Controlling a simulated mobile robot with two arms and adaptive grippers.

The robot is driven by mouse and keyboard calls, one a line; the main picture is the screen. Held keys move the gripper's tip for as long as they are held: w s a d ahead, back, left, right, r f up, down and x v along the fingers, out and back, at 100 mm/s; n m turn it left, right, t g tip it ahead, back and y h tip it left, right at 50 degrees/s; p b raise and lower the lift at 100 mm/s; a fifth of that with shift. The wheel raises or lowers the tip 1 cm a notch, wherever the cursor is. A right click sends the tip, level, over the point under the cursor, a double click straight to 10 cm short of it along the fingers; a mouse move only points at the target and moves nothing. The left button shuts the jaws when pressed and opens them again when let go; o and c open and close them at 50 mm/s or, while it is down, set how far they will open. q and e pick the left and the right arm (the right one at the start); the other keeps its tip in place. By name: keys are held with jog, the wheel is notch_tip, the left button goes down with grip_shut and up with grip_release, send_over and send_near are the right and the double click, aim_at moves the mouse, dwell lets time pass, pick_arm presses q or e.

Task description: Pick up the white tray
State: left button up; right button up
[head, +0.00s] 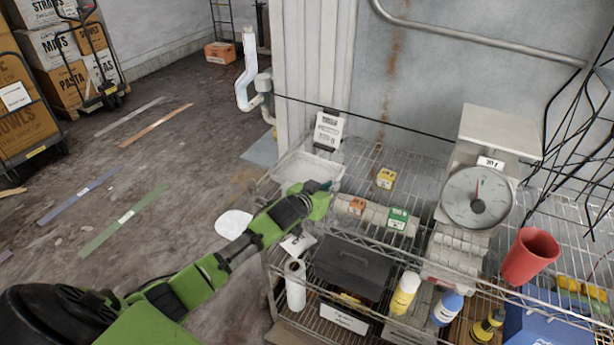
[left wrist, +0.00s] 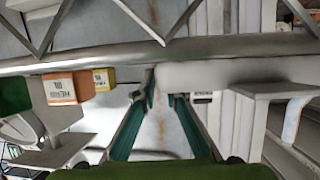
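The white tray (head: 308,168) is a shallow, empty-looking tray at the left end of the wire shelf's top in the head view. My left gripper (head: 322,187) is at its near right edge, partly covering it. In the left wrist view a pale, smooth side, apparently the tray (left wrist: 235,73), lies just beyond the teal fingers of my left gripper (left wrist: 164,92). The fingers stand apart with a gap between the tips. I cannot tell whether they touch the tray. My right gripper is not in view.
The wire shelf (head: 362,232) also carries orange (head: 357,206), yellow (head: 386,178) and green (head: 398,219) boxes, a dial scale (head: 478,197) and a red cup (head: 530,256). A white card holder (head: 328,131) stands behind the tray. Open floor lies left.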

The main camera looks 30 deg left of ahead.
pick_arm(q)
grip_shut()
